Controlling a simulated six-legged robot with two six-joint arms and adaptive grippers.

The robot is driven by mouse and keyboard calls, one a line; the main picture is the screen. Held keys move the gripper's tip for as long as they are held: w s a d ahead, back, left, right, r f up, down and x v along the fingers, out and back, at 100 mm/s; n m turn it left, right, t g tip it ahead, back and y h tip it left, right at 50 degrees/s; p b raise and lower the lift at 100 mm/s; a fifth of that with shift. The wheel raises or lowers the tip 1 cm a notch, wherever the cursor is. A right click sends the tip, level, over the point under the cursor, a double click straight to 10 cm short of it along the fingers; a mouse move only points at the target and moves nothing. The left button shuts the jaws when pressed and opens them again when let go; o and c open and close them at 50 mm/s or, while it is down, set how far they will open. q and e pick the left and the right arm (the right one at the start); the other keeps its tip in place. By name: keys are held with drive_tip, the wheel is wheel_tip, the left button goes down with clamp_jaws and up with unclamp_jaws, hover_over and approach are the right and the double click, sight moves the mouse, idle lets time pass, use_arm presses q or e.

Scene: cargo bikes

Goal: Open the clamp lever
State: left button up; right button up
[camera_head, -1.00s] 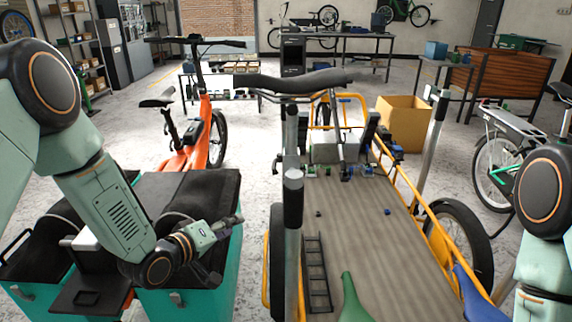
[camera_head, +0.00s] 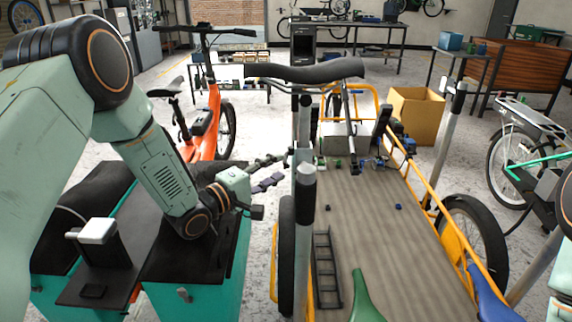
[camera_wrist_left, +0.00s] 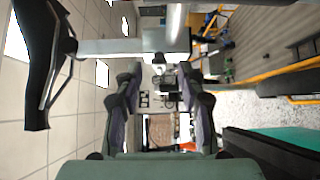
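My left gripper (camera_head: 284,166) is open and empty, its two fingers spread and pointing right towards the seat post (camera_head: 302,130) below the black saddle (camera_head: 305,70). The fingertips are close to the left side of the post; I cannot tell whether they touch it. In the left wrist view, the open gripper (camera_wrist_left: 162,72) faces the post (camera_wrist_left: 110,47), which lies sideways across the upper part, with the saddle (camera_wrist_left: 42,65) at the left. I cannot make out the clamp lever clearly. My right arm shows at the right edge; its gripper is out of view.
A cargo bike's wooden bed (camera_head: 375,240) with a yellow frame lies right of the post. A grey upright tube with a black top (camera_head: 307,185) stands close to my left gripper. An orange bike (camera_head: 208,125) stands behind; teal boxes (camera_head: 215,275) sit below my left arm.

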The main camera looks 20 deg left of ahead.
sight(285, 163)
use_arm(q)
drive_tip(key=shift+b+x, duration=0.3)
drive_tip(key=shift+x, duration=1.8)
drive_tip(key=shift+c, duration=0.2)
clamp_jaws()
